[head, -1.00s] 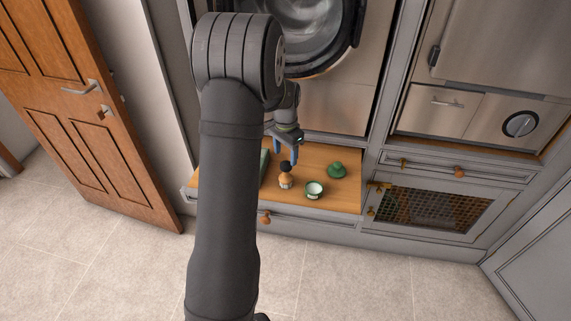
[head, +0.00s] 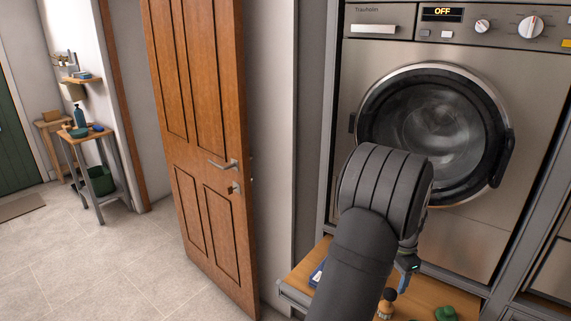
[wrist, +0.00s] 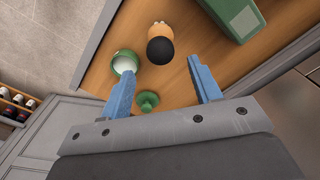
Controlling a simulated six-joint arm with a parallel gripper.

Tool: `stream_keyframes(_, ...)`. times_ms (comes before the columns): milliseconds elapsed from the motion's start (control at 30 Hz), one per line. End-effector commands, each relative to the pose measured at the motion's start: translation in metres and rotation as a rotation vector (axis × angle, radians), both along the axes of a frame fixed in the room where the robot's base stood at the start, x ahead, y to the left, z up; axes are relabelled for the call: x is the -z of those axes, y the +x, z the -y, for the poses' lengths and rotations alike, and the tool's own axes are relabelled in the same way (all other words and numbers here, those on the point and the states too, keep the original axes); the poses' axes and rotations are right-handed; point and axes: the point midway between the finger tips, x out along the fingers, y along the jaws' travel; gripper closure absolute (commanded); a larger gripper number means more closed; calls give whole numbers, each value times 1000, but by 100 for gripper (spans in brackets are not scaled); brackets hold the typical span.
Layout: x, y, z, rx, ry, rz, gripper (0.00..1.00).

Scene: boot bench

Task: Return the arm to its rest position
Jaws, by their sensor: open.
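My gripper (head: 406,270) hangs above the wooden bench top (head: 440,292), partly hidden behind my arm in the head view. In the wrist view its two blue fingers (wrist: 161,66) are spread apart with nothing between them. Below lie a round, black-topped orange-brown item (wrist: 161,48), a green pot with a pale inside (wrist: 124,63) and a small green knobbed piece (wrist: 147,101). The black-topped item (head: 386,304) and the green knobbed piece (head: 446,313) also show at the bottom of the head view.
A green box (wrist: 235,15) lies on the bench. A washing machine (head: 365,90) with a closed round door stands behind my arm. A wooden door (head: 210,130) stands left of it. Farther left are a small side table (head: 85,140) and clear tiled floor (head: 110,260).

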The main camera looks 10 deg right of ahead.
Motion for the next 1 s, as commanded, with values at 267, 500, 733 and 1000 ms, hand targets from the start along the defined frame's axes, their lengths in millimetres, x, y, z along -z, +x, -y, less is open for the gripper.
stream_keyframes(267, 58, -1, -1, 0, 3, -2, 42)
stream_keyframes(500, 86, 1, 1, 0, -2, 3, 42)
stream_keyframes(733, 61, 0, 0, 0, -1, 1, 42)
stream_keyframes(1000, 55, 0, 0, 0, 0, 0, 42)
